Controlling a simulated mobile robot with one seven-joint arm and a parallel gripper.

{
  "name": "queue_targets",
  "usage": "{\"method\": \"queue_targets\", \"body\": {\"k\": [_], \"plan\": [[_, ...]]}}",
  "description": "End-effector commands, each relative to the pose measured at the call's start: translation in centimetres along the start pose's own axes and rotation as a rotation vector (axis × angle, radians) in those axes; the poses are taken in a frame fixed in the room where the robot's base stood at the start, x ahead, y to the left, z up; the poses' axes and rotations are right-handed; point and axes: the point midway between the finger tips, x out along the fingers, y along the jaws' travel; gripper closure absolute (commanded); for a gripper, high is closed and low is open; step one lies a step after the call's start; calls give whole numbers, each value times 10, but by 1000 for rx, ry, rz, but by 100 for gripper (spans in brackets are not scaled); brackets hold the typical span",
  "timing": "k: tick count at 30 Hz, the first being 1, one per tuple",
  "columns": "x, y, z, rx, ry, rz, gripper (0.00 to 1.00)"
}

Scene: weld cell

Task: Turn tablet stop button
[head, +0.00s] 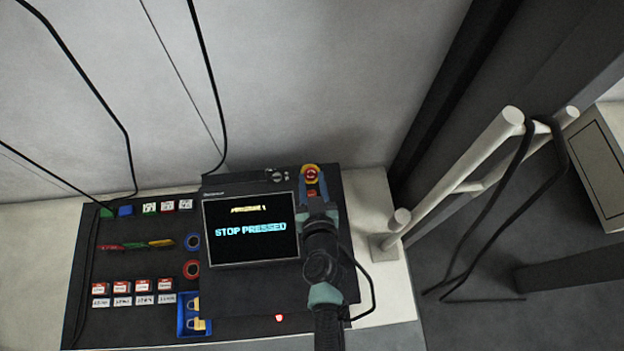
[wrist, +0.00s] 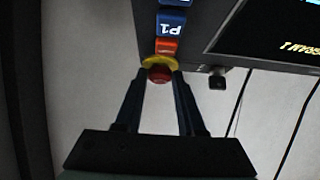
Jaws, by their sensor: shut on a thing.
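The tablet (head: 240,187) lies on a dark panel, and its screen (head: 250,250) reads "STOP PRESSED" in cyan. Its stop button (head: 311,174) is red with a yellow collar at the top right corner of the tablet. In the wrist view the red button (wrist: 159,75) sits between my two blue fingertips. My gripper (head: 313,183) is shut on the button, one finger on each side; it also shows in the wrist view (wrist: 160,80). My arm covers the tablet's right edge.
Labelled blocks (head: 143,286), coloured tags (head: 135,245) and a blue tray with padlocks (head: 180,315) lie on the panel to the left. A pale rail (head: 460,175) with hanging black cable stands at right. Cables hang over the wall at left.

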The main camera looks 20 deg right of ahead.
Motion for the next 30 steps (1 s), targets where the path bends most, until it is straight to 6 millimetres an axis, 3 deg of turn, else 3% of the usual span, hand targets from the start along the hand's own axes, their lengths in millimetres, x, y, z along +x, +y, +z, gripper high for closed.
{"method": "queue_targets", "body": {"k": [10, 30], "plan": [[-2, -3, -6, 61, -2, 52, 100], [1, -11, -3, 382, 0, 327, 100]]}}
